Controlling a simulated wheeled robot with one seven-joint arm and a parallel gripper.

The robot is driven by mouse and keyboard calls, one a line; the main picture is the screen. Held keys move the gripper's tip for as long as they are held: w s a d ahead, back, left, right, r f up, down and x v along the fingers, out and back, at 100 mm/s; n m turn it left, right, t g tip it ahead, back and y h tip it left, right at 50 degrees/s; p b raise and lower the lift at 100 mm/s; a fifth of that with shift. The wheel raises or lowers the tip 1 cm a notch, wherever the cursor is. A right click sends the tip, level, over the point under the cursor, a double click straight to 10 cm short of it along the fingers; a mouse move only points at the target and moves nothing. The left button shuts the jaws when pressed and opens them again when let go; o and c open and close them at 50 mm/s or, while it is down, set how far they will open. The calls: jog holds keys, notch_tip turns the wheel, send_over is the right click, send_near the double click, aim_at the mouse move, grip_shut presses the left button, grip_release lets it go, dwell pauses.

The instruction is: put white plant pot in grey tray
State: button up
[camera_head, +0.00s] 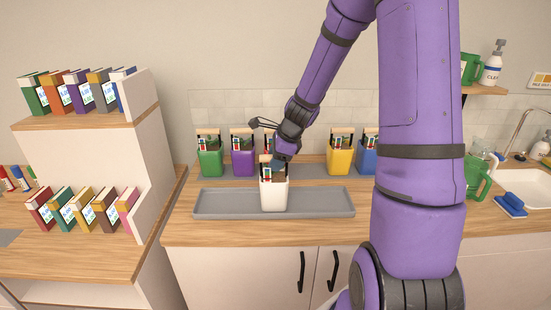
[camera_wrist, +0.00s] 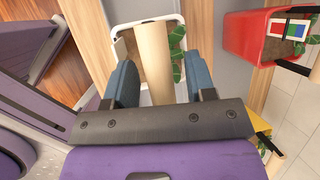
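The white plant pot (camera_head: 273,196) is upright within the outline of the grey tray (camera_head: 225,205), near its middle. I cannot tell for sure whether its base touches the tray floor. My gripper (camera_head: 278,163) is right above the pot, pointing down. In the wrist view the white pot's rim (camera_wrist: 183,22) surrounds a pale wooden handle (camera_wrist: 154,55) and green leaves. My gripper's two blue-grey fingers (camera_wrist: 160,85) stand on either side of the handle, with a visible gap on the right side.
Green (camera_head: 209,160), purple (camera_head: 243,162), yellow (camera_head: 341,158) and blue (camera_head: 367,160) pots stand along the back of the counter. A red pot (camera_wrist: 268,38) shows in the wrist view. Book shelves (camera_head: 85,120) are at left. The tray is clear on both sides of the white pot.

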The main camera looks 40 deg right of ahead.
jog(key=shift+r, duration=0.15)
jog(key=v, duration=1.2)
jog(key=s+a+r+n+h, duration=0.1)
jog(key=s+a+r+n, duration=0.75)
jog(key=a+n, duration=0.2)
jog(key=s+a+r+n, duration=0.1)
jog(key=s+a+n, duration=0.1)
jog(key=s+n, duration=0.5)
jog(key=s+a+r+n+t+h, duration=0.1)
jog(key=s+a+r+n, duration=0.1)
jog(key=s+n, duration=0.5)
jog(key=shift+s+h, duration=0.3)
jog(key=shift+a+r, duration=0.1)
jog(key=shift+r, duration=0.05)
jog(key=shift+c, duration=0.3)
